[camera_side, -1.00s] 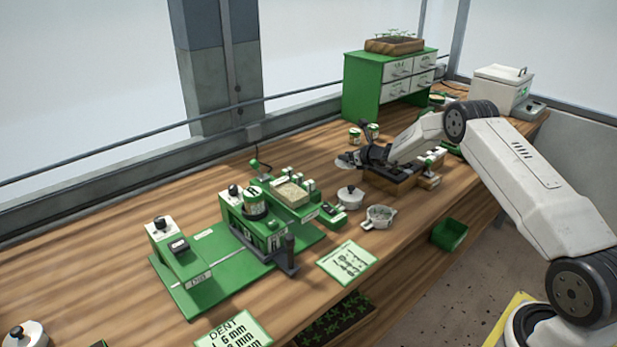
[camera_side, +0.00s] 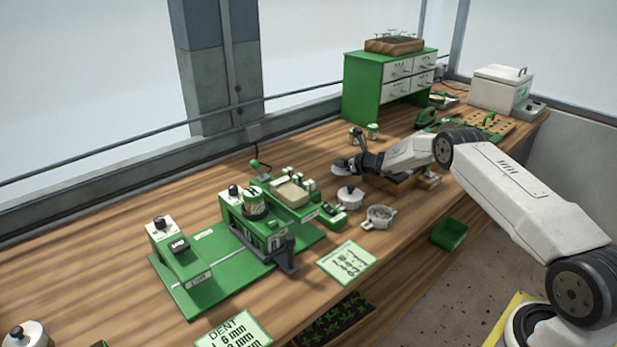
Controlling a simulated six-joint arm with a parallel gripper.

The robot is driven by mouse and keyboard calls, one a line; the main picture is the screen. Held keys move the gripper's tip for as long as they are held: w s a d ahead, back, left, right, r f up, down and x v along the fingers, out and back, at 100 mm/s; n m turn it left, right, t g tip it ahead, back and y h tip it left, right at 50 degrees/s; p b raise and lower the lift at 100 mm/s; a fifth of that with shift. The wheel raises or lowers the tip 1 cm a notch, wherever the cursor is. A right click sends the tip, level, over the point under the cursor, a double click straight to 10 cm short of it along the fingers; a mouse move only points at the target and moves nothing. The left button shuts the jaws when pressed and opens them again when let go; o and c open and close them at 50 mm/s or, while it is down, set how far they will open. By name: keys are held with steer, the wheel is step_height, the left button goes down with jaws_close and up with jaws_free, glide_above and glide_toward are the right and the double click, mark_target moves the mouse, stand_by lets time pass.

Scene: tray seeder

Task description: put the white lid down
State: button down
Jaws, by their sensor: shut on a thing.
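My gripper (camera_side: 358,162) is shut on a white lid (camera_side: 343,166), a pale round disc at the gripper's left end. From this angle I cannot tell whether the lid touches the bench. The jaws are small and dark, and the grip on the lid is partly hidden.
A grey-white bowl (camera_side: 379,218) stands in front of the pot. A wooden block (camera_side: 397,188) lies under my forearm. Two small tins (camera_side: 372,131) stand behind the gripper. The green seeder (camera_side: 262,225) is to the left. Bare bench (camera_side: 310,150) lies left of the lid.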

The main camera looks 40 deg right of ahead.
mark_target(343, 170)
steer(key=shift+f, duration=1.15)
steer(key=shift+f, duration=0.5)
steer(key=shift+c, duration=2.2)
jaws_free()
steer(key=shift+r, duration=0.1)
steer(key=shift+r, duration=0.45)
steer(key=shift+v, duration=6.05)
steer(key=shift+f, duration=0.1)
steer(key=shift+a, duration=0.1)
